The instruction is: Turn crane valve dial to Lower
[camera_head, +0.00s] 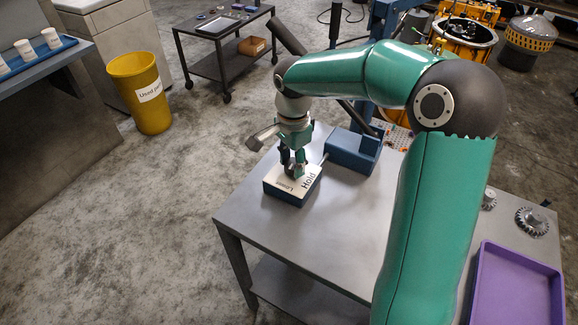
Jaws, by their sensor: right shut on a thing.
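The crane valve box (285,193) sits at the left corner of the grey table, a blue box with a white top face. The word "Hold" shows on the right part of that face. My right gripper (293,170) points down over the box and is shut on the dial, which is mostly hidden by the fingers. I cannot make out which way the dial points. My right arm comes in from the right and arches over the table. My left gripper is not in view.
A blue block (352,152) stands right behind the valve box. A purple tray (515,290) and a gear (532,222) are at the table's right. A yellow bin (140,95) and a dark cart (222,62) stand on the floor beyond. The table's front middle is clear.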

